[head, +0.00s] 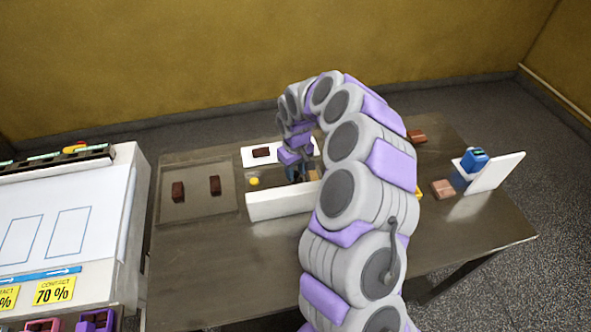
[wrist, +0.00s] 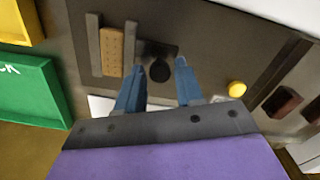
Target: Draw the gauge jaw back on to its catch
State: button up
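The gauge shows in the wrist view as two grey bars, with a tan biscuit (wrist: 112,50) between them. The bar on the biscuit's right, which looks like the gauge jaw (wrist: 130,47), meets a dark crosspiece (wrist: 158,49) with a round black knob (wrist: 160,71). My gripper (wrist: 156,70) has its two blue fingers spread, with the knob between them in this view. I cannot tell whether either finger touches it. A yellow button (wrist: 237,89) is to the right. In the head view my gripper (head: 296,172) is partly hidden; the catch cannot be made out.
A low white panel (head: 282,203) stands in front of my gripper. A tray (head: 165,212) with two dark chocolates is at left, and a white plate (head: 283,160) lies behind. A blue device (head: 474,159) and white upright board (head: 497,172) stand at right.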

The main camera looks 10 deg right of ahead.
grip_shut()
dwell(0.3)
jog(key=shift+a+p, duration=1.15)
jog(key=shift+a, duration=1.4)
jog(key=shift+d, duration=0.1)
jog(key=shift+c, duration=0.8)
grip_release()
jog(key=o, duration=0.5)
jog(key=shift+a, duration=0.3)
